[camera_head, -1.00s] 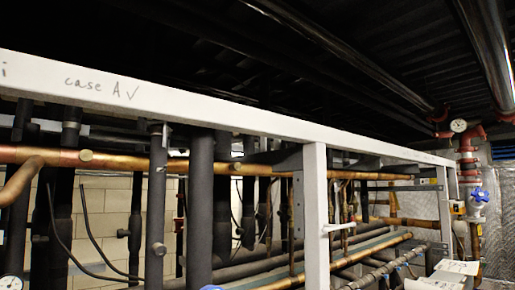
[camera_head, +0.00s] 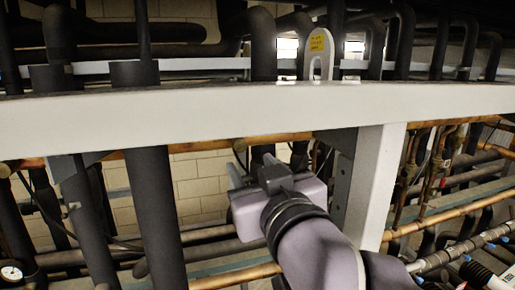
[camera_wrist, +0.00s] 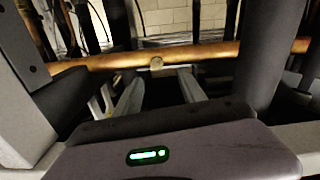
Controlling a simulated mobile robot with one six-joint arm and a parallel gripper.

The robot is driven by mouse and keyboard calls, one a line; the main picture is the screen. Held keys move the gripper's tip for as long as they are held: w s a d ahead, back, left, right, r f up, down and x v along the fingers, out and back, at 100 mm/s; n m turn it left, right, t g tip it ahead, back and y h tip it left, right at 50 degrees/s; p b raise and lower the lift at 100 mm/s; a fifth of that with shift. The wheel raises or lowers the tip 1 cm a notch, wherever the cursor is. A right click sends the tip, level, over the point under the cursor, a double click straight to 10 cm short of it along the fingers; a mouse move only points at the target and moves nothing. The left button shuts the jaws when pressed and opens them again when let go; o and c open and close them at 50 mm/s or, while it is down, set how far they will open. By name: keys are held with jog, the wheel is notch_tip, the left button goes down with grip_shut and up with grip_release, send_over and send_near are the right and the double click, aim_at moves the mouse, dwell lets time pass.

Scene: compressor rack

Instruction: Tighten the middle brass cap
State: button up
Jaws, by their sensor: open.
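In the wrist view, a small round brass cap (camera_wrist: 156,63) sits on the near side of a horizontal copper pipe (camera_wrist: 215,52). My gripper (camera_wrist: 158,82) is open, its two fingers spread to either side below the cap and pointing toward the pipe. The cap appears beyond the fingertips, with nothing held. In the head view, my gripper (camera_head: 252,168) reaches under the white beam toward the pipe. The cap is not visible there, and whether this is the middle one cannot be told.
A white beam (camera_head: 230,118) crosses above my gripper, and its white post (camera_head: 372,185) stands close on the right. Thick black pipes (camera_head: 156,215) stand to the left. In the wrist view, a dark vertical pipe (camera_wrist: 262,55) stands right of the cap.

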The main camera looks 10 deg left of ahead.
aim_at(241, 146)
jog(key=p+x, duration=0.2)
jog(key=x, duration=0.7)
jog(key=shift+w+r, duration=0.1)
jog(key=shift+r, duration=0.05)
jog(key=shift+w+d, duration=0.1)
jog(key=shift+w, duration=0.3)
jog(key=shift+s, duration=0.15)
grip_shut()
